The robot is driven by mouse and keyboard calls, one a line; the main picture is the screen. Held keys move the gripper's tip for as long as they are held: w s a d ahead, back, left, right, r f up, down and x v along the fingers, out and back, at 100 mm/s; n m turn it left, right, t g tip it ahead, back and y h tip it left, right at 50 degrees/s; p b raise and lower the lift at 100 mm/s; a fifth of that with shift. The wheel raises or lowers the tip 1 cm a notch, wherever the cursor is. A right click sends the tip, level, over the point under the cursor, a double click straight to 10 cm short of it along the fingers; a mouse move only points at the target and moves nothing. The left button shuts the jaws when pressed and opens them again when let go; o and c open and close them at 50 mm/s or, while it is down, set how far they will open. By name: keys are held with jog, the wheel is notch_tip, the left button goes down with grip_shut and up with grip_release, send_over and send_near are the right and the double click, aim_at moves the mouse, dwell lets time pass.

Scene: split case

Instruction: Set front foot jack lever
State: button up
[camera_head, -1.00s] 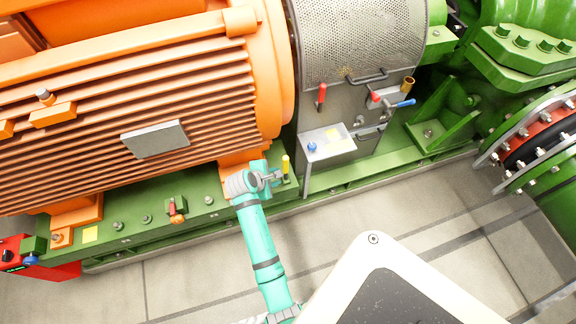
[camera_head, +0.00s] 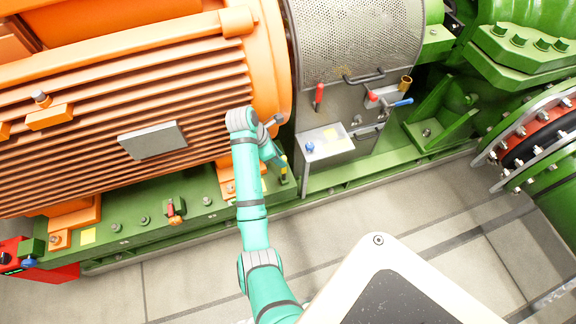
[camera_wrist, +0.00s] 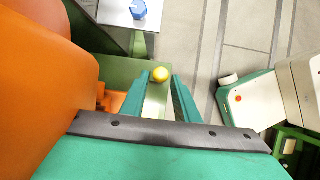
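A lever with a yellow knob (camera_head: 284,160) stands on the green base beside the orange motor foot; I take it as the front foot jack lever. My gripper (camera_head: 278,156) is by its top in the head view, partly hidden by my wrist. The lever's lower part is mostly hidden.
A grey box with a blue knob (camera_head: 310,147) stands just right of the lever, also in the wrist view (camera_wrist: 138,9). The orange motor (camera_head: 190,90) is close behind. The floor in front is clear.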

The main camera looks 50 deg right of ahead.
aim_at(284, 169)
jog(key=x, duration=0.8)
jog(key=shift+d+f, duration=0.15)
jog(key=shift+f, duration=0.1)
jog(key=shift+w, duration=0.1)
jog(key=c, duration=0.5)
jog(key=shift+s, duration=0.2)
grip_shut()
